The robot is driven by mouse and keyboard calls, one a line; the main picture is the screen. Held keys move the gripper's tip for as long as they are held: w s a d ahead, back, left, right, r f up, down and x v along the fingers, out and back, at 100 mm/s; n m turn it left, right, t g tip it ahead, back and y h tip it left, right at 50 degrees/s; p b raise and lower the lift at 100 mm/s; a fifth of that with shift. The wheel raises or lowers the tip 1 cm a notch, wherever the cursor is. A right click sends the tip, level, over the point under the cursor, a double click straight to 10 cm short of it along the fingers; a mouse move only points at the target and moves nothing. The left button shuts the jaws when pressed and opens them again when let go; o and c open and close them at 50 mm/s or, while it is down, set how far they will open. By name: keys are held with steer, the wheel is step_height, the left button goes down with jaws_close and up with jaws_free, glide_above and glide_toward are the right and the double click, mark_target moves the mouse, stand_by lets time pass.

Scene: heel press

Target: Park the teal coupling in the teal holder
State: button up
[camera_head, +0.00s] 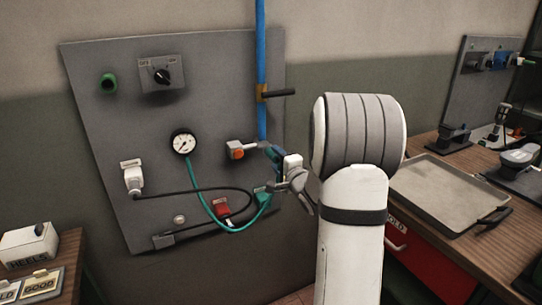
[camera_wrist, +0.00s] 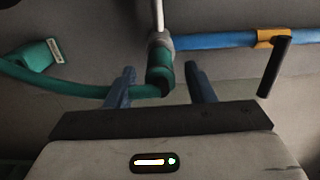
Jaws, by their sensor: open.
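The teal coupling (camera_wrist: 160,72) is at the grey fitting at the lower end of the blue pipe (camera_head: 261,60), and its teal hose (camera_wrist: 85,90) runs off to the left in the wrist view. My gripper (camera_wrist: 160,78) is open, with one finger on each side of the coupling and visible gaps between. In the head view my gripper (camera_head: 275,157) is at the pipe's lower end and partly hides the coupling. The teal holder (camera_wrist: 38,55), with a pale label, is at left in the wrist view. In the head view the teal holder (camera_head: 262,197) is below my gripper.
A red holder (camera_head: 222,209) sits left of the teal one on the grey panel (camera_head: 110,130). A black lever (camera_head: 283,93) sticks out from the blue pipe. An orange-ended part (camera_head: 237,151) is just left of my gripper. A black cable crosses near the teal hose.

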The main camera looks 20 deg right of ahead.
mark_target(273, 155)
steer(key=shift+w, duration=1.8)
steer(key=shift+c, duration=0.4)
jaws_close()
steer(key=shift+s, duration=3.05)
steer(key=shift+s, duration=0.15)
